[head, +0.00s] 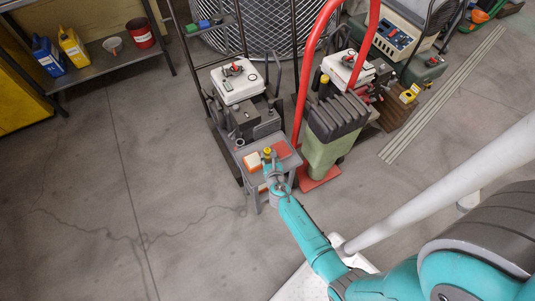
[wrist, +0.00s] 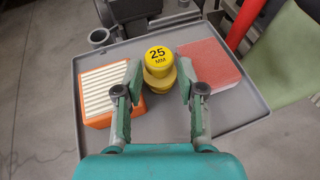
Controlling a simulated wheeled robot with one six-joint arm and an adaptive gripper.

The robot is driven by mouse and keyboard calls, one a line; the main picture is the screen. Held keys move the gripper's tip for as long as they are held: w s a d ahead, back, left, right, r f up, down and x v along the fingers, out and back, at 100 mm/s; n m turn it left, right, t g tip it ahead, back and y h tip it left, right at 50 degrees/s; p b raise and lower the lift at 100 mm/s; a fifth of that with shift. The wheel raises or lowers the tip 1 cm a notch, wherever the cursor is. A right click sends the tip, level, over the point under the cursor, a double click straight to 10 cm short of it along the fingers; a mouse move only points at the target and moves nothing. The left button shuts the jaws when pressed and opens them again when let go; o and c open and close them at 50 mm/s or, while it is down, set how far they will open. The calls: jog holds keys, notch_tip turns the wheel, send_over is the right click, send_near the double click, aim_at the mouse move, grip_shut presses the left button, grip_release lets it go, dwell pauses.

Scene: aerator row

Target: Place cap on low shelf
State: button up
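A yellow cap (wrist: 158,56) marked "25 MM" stands on the grey tray top (wrist: 240,112) of a small stand, with a second yellow rounded part just below its top. It also shows as a small yellow spot in the head view (head: 267,151). My gripper (wrist: 158,78) is open, with one finger on each side of the cap and a visible gap on both sides. The stand has a lower level (head: 262,187), mostly hidden by its top and my arm. Which surface is the low shelf, I cannot tell for sure.
On the tray, an orange-framed pleated filter (wrist: 110,93) sits left of the cap and a red block (wrist: 210,65) right. A machine (head: 240,90) stands behind; a green bin on a red hand truck (head: 333,130) is close right. Floor left is clear, before a shelf (head: 115,50).

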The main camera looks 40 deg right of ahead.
aim_at(268, 153)
jog(key=shift+x, duration=1.95)
grip_shut()
jog(key=shift+r, duration=0.15)
jog(key=shift+a+r, duration=0.1)
jog(key=shift+r, duration=4.8)
